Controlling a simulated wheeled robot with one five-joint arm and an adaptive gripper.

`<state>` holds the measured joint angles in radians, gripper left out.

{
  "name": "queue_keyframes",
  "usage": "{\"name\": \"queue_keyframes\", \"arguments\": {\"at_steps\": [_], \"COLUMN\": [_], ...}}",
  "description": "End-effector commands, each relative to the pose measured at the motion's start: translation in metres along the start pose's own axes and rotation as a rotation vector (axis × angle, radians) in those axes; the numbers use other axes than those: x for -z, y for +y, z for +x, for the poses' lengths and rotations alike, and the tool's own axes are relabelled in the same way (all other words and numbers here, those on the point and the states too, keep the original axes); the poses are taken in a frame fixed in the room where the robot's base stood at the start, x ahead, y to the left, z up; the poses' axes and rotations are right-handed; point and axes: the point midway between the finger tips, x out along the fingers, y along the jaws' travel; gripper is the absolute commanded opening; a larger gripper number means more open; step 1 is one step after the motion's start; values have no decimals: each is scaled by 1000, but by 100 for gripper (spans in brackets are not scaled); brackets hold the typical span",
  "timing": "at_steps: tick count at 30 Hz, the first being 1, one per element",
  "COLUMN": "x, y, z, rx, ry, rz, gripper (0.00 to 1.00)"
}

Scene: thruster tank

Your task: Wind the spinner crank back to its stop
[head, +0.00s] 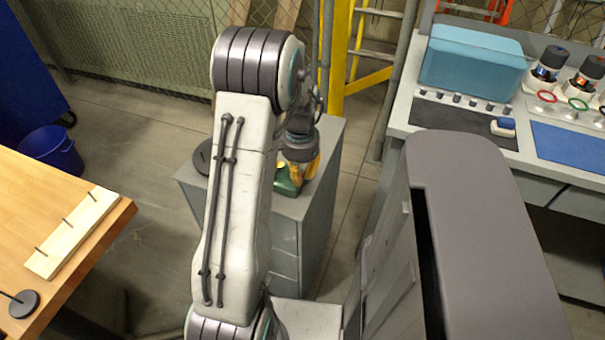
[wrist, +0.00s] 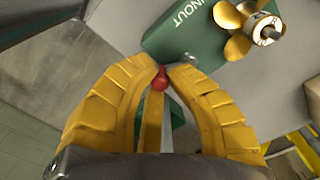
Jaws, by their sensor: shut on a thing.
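The spinner is a green box (wrist: 165,42) with white lettering, partly cut off, and a brass propeller (wrist: 240,28) on a metal shaft. In the head view the green box (head: 286,184) stands on a grey cabinet, mostly hidden by my arm. My gripper (wrist: 165,72) has its yellow fingers closed around the crank's red knob (wrist: 159,82), beside the box. The rest of the crank is mostly hidden. In the head view my gripper (head: 301,172) is partly hidden behind my arm, at the box. The stop cannot be made out.
The grey cabinet (head: 285,262) carries the box and a dark round thing (head: 203,157). A wooden table (head: 75,262) with a pegged board (head: 73,232) is at left. A workbench (head: 405,100) with a teal case (head: 472,62) is at right.

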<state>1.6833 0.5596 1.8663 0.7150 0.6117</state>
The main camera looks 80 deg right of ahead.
Motion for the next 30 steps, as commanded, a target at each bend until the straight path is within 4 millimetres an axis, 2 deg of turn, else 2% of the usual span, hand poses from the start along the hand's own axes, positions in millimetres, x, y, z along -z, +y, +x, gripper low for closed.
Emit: {"name": "queue_keyframes", "arguments": {"at_steps": [21, 30], "x": [-20, -26], "y": [-6, -11], "z": [2, 2], "rx": [-5, -6], "ry": [-3, -3], "rz": [677, 913], "gripper": [0, 0]}}
